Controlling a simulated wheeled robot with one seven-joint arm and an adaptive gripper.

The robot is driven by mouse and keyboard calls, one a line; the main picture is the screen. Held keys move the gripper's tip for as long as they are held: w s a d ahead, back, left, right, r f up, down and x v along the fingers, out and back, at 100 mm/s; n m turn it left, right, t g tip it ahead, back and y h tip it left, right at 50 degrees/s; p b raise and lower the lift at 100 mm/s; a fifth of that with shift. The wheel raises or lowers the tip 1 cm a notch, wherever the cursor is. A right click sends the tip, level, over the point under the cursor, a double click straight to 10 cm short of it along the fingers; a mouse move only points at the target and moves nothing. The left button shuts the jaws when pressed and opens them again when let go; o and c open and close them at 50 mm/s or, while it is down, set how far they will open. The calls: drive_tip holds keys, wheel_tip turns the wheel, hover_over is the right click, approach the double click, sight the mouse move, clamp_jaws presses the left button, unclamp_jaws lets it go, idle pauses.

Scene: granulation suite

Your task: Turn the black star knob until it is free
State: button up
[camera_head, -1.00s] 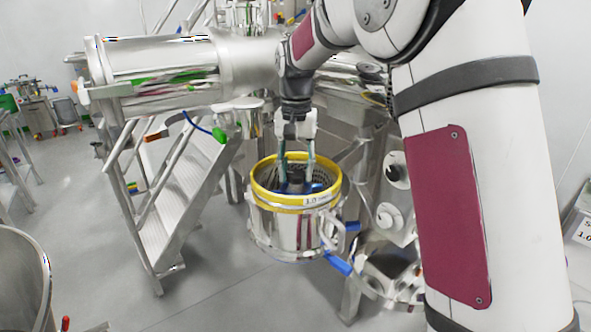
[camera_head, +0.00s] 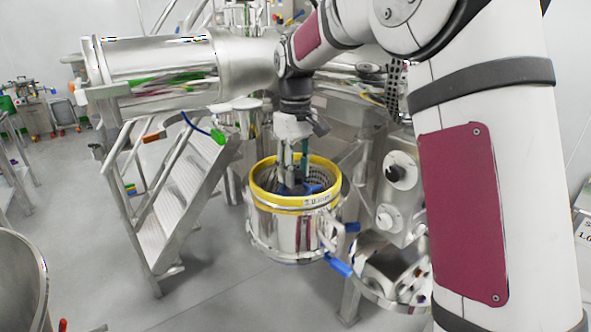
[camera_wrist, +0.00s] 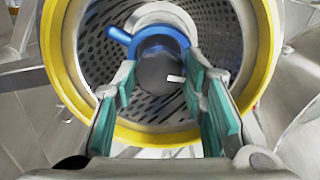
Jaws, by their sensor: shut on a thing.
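The black star knob (camera_wrist: 157,70) shows in the wrist view as a dark rounded shape between my fingertips, deep in the steel drum (camera_wrist: 222,20). A blue part (camera_wrist: 160,40) with a handle to the left curls around its far side. My gripper (camera_wrist: 162,75) has green-padded fingers, one on each side of the knob, and is shut on it. In the head view my gripper (camera_head: 293,181) reaches down through the drum's yellow rim (camera_head: 258,190). The knob's star outline cannot be made out, and the fingers and rim hide it in the head view.
The yellow rim surrounds my fingers closely. A blue-ended handle (camera_head: 338,266) sticks out at the drum's lower right. Steel stairs (camera_head: 172,215) stand to the left, a large horizontal steel cylinder (camera_head: 150,70) behind them. The floor (camera_head: 225,292) in front is clear.

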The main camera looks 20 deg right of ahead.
drive_tip(key=n, duration=0.6)
drive_tip(key=shift+r+n, duration=0.1)
drive_tip(key=shift+n, duration=0.2)
drive_tip(key=n+p, duration=0.1)
drive_tip(key=n, duration=0.4)
drive_tip(key=shift+n, duration=0.3)
drive_tip(key=o, duration=1.2)
drive_tip(key=shift+c, duration=0.2)
wheel_tip(320, 180, up, 12)
